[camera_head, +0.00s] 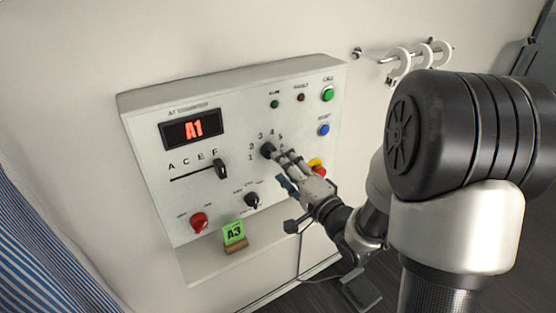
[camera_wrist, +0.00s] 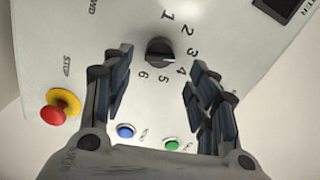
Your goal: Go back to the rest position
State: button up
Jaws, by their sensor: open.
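My gripper (camera_head: 289,171) is in front of the control panel (camera_head: 240,195), close to the numbered rotary knob (camera_head: 267,150). In the wrist view my gripper (camera_wrist: 155,90) is open, with its two fingers apart and nothing between them but the panel face. The black rotary knob (camera_wrist: 159,50) shows just beyond the fingertips, with the numbers 1 to 6 around it. I see a gap between fingers and knob in the wrist view. The exact distance to the panel is hard to tell.
The panel carries a display reading A1 (camera_head: 191,129), a slider (camera_head: 221,169), a red knob (camera_head: 199,222) and a red stop button on yellow (camera_wrist: 60,106). A green A3 card (camera_head: 234,233) stands on the ledge below. A rail with white rings (camera_head: 425,52) is at upper right.

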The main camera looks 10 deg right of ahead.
jog(key=shift+v, duration=0.9)
jog(key=s+d+r+n+g+h, duration=0.2)
jog(key=s+d+n+g+h, duration=0.2)
jog(key=s+n+g+h, duration=0.3)
jog(key=s+a+n+g, duration=0.2)
jog(key=s+a, duration=0.1)
jog(key=s, duration=0.8)
jog(key=s+a+f+n+g+y, duration=0.1)
jog(key=s+a+n+g, duration=0.2)
jog(key=s, duration=0.7)
jog(key=shift+s+a+g, duration=0.2)
jog(key=shift+s+g, duration=0.1)
jog(key=shift+s, duration=0.1)
